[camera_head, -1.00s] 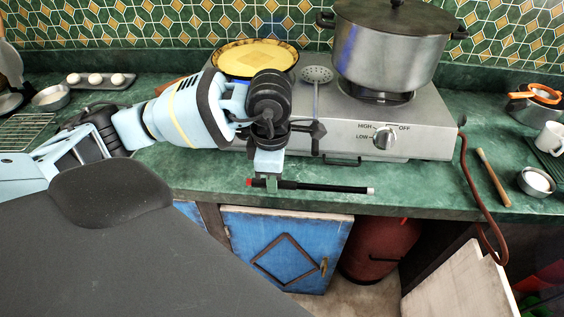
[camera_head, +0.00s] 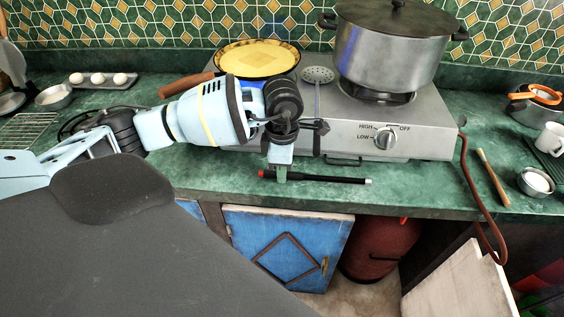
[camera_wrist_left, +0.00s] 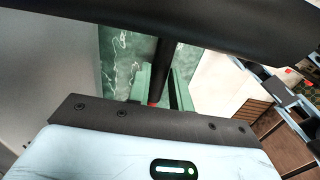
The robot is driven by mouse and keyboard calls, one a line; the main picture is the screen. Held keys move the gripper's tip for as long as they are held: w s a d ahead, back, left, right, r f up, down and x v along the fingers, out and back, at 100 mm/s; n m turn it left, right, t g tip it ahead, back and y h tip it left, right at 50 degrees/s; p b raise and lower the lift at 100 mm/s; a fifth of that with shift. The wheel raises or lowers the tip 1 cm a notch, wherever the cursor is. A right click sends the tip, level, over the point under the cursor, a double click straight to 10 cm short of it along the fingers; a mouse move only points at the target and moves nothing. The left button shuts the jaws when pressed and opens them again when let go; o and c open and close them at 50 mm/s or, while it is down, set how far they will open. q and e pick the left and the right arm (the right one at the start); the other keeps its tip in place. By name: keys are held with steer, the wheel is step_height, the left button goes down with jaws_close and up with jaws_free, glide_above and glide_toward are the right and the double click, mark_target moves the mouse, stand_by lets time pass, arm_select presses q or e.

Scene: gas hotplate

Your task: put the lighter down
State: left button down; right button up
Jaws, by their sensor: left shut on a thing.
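The lighter (camera_head: 335,179) is a long black stick with a red end at its left and a silver tip at its right. It lies level, over or on the green counter just in front of the hotplate. My left gripper (camera_head: 280,176) points down and is shut on the lighter near its red end. In the left wrist view the lighter (camera_wrist_left: 163,62) shows as a dark rod between the green fingers (camera_wrist_left: 160,92). I cannot tell whether the lighter touches the counter. My right gripper is not in view.
The hotplate (camera_head: 425,135) stands behind, with a big pot (camera_head: 390,55) and a pan of yellow food (camera_head: 257,60). A brown hose (camera_head: 466,170) and a wooden rolling pin (camera_head: 493,178) lie at right. The counter's front edge is close; bare counter (camera_head: 215,175) lies left of the lighter.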

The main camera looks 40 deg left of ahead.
arm_select(q)
steer(key=shift+f, duration=0.2)
steer(key=c, duration=1.3)
jaws_free()
steer(key=shift+o, duration=0.2)
steer(key=shift+r, duration=0.1)
steer(key=shift+r, duration=0.3)
step_height(320, 180, up, 12)
steer(key=shift+f, duration=0.15)
steer(key=shift+s+f, duration=0.1)
